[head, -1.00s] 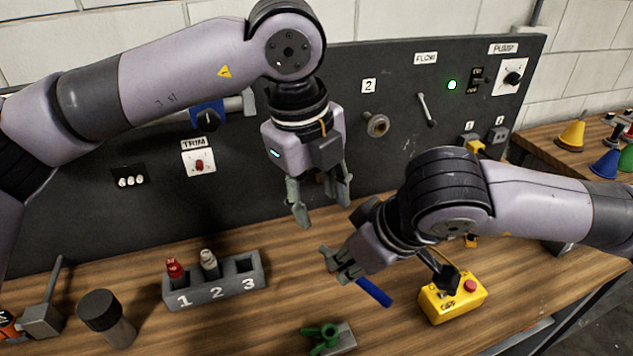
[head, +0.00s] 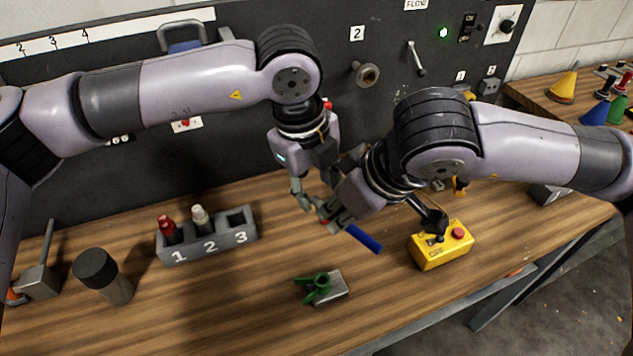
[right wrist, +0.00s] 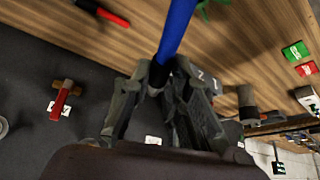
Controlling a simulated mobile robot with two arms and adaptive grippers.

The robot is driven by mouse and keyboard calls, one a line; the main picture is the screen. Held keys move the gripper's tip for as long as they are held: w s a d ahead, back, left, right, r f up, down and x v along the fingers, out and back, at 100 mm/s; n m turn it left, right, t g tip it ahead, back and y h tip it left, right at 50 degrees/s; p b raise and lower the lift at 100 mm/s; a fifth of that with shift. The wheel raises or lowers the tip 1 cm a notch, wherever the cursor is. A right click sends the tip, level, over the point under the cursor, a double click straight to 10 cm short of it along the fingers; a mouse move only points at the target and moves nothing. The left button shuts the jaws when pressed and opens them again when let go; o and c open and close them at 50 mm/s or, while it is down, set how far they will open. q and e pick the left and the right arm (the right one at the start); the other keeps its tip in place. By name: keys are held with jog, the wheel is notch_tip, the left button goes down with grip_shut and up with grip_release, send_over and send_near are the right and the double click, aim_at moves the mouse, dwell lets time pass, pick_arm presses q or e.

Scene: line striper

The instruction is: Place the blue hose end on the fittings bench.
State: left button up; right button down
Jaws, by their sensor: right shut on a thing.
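The blue hose end (head: 364,238) shows as a straight blue rod, slanting down and right from my right gripper. My right gripper (head: 328,212) is shut on it, above the wooden bench. In the right wrist view the blue hose end (right wrist: 178,30) runs up from between the fingers. My left gripper (head: 315,190) is open just beside the right one; one finger is partly hidden behind the right hand. Wooden bench tops are in front (head: 210,315) and at the far right (head: 540,97); no label shows which is the fittings bench.
A yellow control box (head: 440,246) stands right of the hose end. A green-handled valve (head: 322,288) lies in front. A numbered grey rack (head: 207,240) and a dark-capped cylinder (head: 103,275) stand left. Coloured cones (head: 563,86) occupy the far right bench.

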pick_arm(q)
jog(key=c, duration=0.5)
jog(key=shift+d+r, duration=0.1)
grip_shut()
pick_arm(e)
jog(key=shift+s+a, duration=0.1)
jog(key=shift+a, duration=0.05)
jog(key=c, duration=1.8)
grip_release()
jog(key=o, duration=0.4)
jog(key=shift+o, duration=0.2)
